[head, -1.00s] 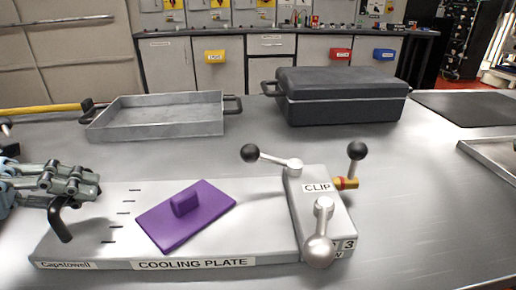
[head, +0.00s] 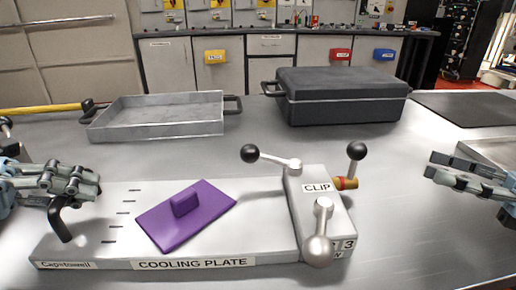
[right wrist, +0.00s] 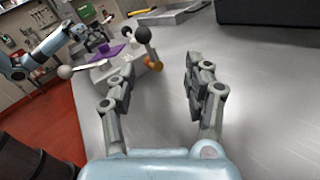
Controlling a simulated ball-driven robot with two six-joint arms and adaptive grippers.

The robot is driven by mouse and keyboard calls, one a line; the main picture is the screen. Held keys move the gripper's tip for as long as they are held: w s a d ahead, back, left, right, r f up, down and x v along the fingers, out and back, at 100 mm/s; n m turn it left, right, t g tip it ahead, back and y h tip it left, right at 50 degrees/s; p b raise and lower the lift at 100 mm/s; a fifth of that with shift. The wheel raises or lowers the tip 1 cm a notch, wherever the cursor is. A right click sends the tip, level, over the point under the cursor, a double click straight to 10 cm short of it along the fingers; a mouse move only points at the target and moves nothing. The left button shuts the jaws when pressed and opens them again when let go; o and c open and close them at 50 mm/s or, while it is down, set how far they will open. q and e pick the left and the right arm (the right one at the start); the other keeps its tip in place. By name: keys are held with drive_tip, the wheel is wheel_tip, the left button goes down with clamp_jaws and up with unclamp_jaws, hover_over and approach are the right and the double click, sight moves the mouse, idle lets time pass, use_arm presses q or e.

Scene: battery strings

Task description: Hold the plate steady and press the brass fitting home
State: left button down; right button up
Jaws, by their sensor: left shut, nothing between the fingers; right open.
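The long pale cooling plate (head: 120,246) lies on the table with a raised CLIP block (head: 295,215) at its right end. The brass fitting (head: 346,183), with a red band, sticks out of the block's right side; it also shows in the right wrist view (right wrist: 155,65). A black bent handle (head: 58,222) stands at the plate's left end. My left gripper (head: 92,184) is shut and empty by the top of this handle; I cannot tell whether they touch. My right gripper (head: 433,170) is open and empty, right of the fitting and apart from it, fingers pointing left.
A purple pad with a grip (head: 190,222) lies on the plate. Ball-ended levers (head: 250,153) rise from the block. A grey tray (head: 155,132) and a dark case (head: 340,110) stand behind. Another tray (head: 485,148) is at the right. Bare table lies between fitting and right gripper.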

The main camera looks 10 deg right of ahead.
sight(357, 160)
drive_tip(key=a+n, duration=0.1)
drive_tip(key=s+a+n, duration=0.1)
drive_tip(key=shift+f+n, duration=0.15)
drive_tip(key=shift+n, duration=0.15)
drive_tip(key=shift+s+a+n, duration=0.1)
drive_tip(key=shift+a+n, duration=0.25)
drive_tip(key=shift+n, duration=0.05)
drive_tip(key=x, duration=1.1)
drive_tip(key=shift+w+a+f, duration=0.15)
drive_tip(key=shift+w+a, duration=0.1)
drive_tip(key=shift+c, duration=0.3)
clamp_jaws()
